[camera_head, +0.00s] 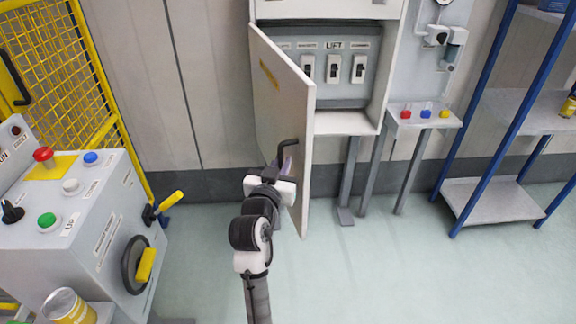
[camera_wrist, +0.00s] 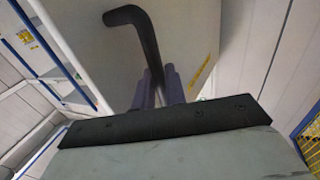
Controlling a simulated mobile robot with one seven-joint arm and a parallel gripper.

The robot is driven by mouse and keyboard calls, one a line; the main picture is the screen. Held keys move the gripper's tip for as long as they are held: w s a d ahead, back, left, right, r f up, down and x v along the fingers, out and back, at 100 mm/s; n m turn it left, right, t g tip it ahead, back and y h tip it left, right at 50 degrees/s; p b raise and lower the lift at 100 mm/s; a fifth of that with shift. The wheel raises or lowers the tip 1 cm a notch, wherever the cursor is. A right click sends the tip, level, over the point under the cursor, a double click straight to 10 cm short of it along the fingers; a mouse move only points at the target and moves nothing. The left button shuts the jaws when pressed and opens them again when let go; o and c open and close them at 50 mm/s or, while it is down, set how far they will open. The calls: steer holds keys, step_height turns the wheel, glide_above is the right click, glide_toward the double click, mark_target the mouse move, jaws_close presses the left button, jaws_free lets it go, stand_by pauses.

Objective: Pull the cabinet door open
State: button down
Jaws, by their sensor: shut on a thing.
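The white cabinet door (camera_head: 283,110) stands swung wide open on its left side, showing the grey panel inside the cabinet (camera_head: 345,122). A black bent handle (camera_head: 288,148) sits on the door's outer face. My gripper (camera_head: 283,168) is at the handle, left of the door. In the wrist view the handle (camera_wrist: 138,30) runs down between the two purple-grey fingers of my gripper (camera_wrist: 160,85), which are shut on it. The lower end of the handle is hidden by the fingers and the gripper body. The door face (camera_wrist: 90,50) fills much of that view.
A grey control console (camera_head: 90,215) with buttons and a yellow-handled wheel stands at left, before a yellow mesh gate (camera_head: 60,60). A small button stand (camera_head: 425,117) and a blue-framed shelf (camera_head: 490,200) are at right. The floor (camera_head: 400,270) in front is clear.

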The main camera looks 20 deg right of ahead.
steer(key=shift+w+a, duration=0.1)
steer(key=shift+a, duration=0.55)
steer(key=c, duration=1.6)
jaws_free()
steer(key=shift+o, duration=0.2)
steer(key=p+v, duration=0.4)
steer(key=v, duration=0.9)
steer(key=shift+s, duration=0.4)
